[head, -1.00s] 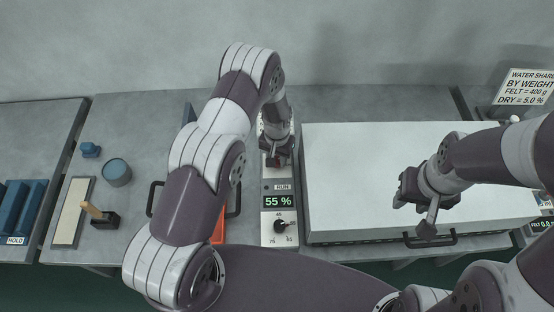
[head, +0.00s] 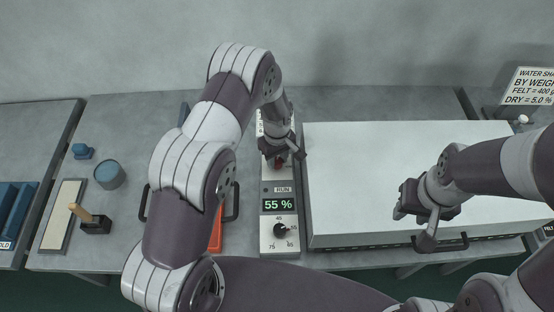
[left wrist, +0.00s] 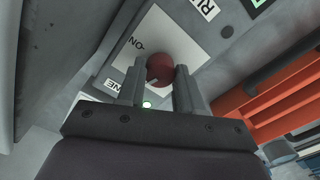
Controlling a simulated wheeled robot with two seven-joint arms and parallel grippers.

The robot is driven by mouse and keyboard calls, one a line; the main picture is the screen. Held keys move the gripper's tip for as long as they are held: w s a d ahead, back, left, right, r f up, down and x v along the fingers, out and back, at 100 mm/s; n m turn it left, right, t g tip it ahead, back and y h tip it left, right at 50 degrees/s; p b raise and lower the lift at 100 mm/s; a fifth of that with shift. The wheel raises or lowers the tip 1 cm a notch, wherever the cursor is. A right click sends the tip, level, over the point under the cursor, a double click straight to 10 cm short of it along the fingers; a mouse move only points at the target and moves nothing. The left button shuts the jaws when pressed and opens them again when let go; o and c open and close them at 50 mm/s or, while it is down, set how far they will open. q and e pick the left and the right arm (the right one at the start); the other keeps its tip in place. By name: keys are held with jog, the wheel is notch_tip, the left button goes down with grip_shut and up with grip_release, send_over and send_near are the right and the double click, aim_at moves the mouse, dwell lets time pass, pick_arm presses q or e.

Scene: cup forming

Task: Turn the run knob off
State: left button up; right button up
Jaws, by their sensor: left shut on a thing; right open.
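The red run knob (left wrist: 160,68) sits on a white plate (left wrist: 186,38) of the control panel, above the RUN label in the head view. My left gripper (left wrist: 155,82) is shut on the knob, one finger on each side; it also shows at the panel in the head view (head: 279,160). Part of the plate's lettering is hidden by the fingers. A small green light (left wrist: 147,104) shows between the fingers. The display (head: 279,205) reads 55 %. My right gripper (head: 422,222) is open and empty above the front of the big white box.
The big white box (head: 370,160) stands right of the panel, with a handle at its front. A black dial (head: 280,230) is below the display. An orange thing (head: 216,232) lies left of the panel, partly behind my left arm. A blue-topped cup (head: 109,174) stands further left.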

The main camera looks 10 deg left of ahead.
aim_at(277, 160)
pick_arm(q)
jog(key=shift+w+r+n+b, duration=0.15)
jog(key=shift+n+b, duration=0.25)
jog(key=shift+n, duration=1)
jog(key=o, duration=1)
jog(key=shift+o, duration=0.2)
notch_tip(277, 160, up, 13)
jog(key=b, duration=0.2)
jog(key=shift+f, duration=0.2)
